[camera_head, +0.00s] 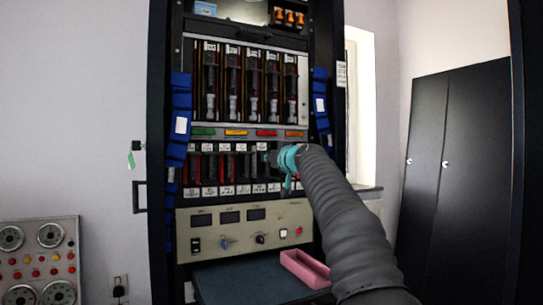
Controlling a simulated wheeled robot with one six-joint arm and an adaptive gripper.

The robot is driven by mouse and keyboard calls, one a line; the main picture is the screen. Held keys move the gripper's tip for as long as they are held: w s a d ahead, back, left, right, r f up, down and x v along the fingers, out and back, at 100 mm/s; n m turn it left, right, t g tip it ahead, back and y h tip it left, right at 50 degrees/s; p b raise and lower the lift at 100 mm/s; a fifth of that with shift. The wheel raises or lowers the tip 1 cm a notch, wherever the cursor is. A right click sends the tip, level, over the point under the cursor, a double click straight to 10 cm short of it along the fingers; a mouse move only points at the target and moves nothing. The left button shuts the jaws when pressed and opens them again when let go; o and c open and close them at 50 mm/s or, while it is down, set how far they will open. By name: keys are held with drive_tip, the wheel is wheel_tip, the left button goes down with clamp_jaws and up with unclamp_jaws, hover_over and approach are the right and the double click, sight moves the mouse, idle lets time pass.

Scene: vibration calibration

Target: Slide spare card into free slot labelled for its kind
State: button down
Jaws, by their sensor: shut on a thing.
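My gripper (274,158) is at the right part of the lower card row in the black rack. It is shut on the spare card, which is mostly hidden by the gripper and my arm; its kind cannot be read. The lower row (215,168) has dark and red-edged cards side by side, with white labels (227,190) below and small white labels above. The label writing is too small to read. The slots at the right end are hidden behind my arm, so I cannot tell whether the card is inside a slot or in front of one.
Tall modules (232,85) fill the upper bay, above a strip of coloured tags (236,132). A control panel (215,228) sits below the cards. A pink tray (304,268) rests on the dark shelf (235,283). Blue pouches (180,110) hang on both rack sides.

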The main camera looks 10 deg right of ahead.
sight(264, 173)
drive_tip(key=shift+w+a, duration=0.15)
drive_tip(key=shift+w, duration=0.2)
drive_tip(key=shift+p+x, duration=1.3)
drive_tip(key=shift+x, duration=0.2)
idle(1.2)
drive_tip(key=c, duration=1)
unclamp_jaws()
drive_tip(key=shift+c, duration=0.2)
drive_tip(key=shift+f+b, duration=0.65)
drive_tip(key=shift+s, duration=0.1)
drive_tip(key=shift+b+v, duration=2.25)
drive_tip(key=shift+v, duration=0.05)
